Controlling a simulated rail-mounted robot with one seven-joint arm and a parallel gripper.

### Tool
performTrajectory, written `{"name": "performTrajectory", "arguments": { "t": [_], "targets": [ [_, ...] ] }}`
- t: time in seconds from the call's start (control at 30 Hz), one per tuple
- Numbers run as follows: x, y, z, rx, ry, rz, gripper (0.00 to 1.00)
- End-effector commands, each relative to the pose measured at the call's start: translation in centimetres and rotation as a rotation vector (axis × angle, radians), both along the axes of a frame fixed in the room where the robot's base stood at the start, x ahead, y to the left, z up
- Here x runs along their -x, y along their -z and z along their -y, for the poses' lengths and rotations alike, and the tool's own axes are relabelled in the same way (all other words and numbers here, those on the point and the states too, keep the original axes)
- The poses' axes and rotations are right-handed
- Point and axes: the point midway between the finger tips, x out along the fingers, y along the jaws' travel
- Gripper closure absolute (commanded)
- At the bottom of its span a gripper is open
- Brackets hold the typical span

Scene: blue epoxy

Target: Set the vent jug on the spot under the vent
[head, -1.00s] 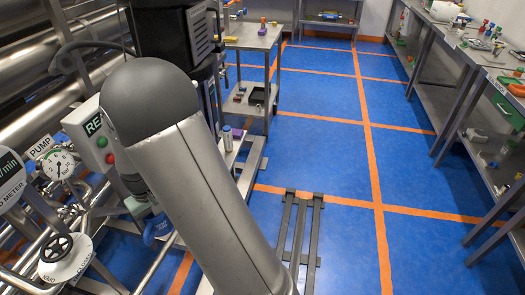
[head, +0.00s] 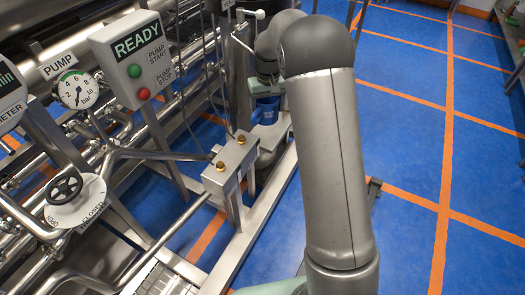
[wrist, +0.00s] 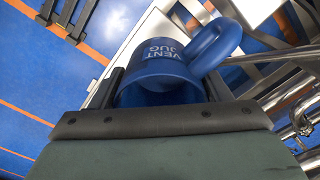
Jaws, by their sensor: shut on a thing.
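The blue vent jug (wrist: 166,68) fills the middle of the wrist view, with its white "VENT JUG" label and its handle to the upper right. My gripper (wrist: 165,88) is shut on it, with dark fingers on either side of the body. In the head view a blue part of the jug (head: 265,110) shows left of my arm, beyond a metal box with two brass knobs (head: 232,160). My arm hides much of the area around it. I cannot make out for certain the vent or the spot under it, nor whether the jug touches anything below.
Steel pipes, a pump gauge (head: 76,90), a READY panel (head: 137,58) and a valve wheel (head: 66,188) crowd the left. Thin upright rods stand close to the jug. Blue floor with orange lines (head: 410,130) is open on the right.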

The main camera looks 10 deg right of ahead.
Motion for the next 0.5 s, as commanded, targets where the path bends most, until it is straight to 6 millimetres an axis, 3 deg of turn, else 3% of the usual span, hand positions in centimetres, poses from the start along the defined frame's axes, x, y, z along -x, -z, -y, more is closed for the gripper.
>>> {"name": "performTrajectory", "arguments": {
  "t": [0.3, 0.5],
  "targets": [
    [-0.4, 5.3, 0.0, 0.001, -0.004, -0.002, 0.54],
    [-0.4, 6.8, 0.0, 0.000, -0.003, -0.001, 0.54]
  ]
}}
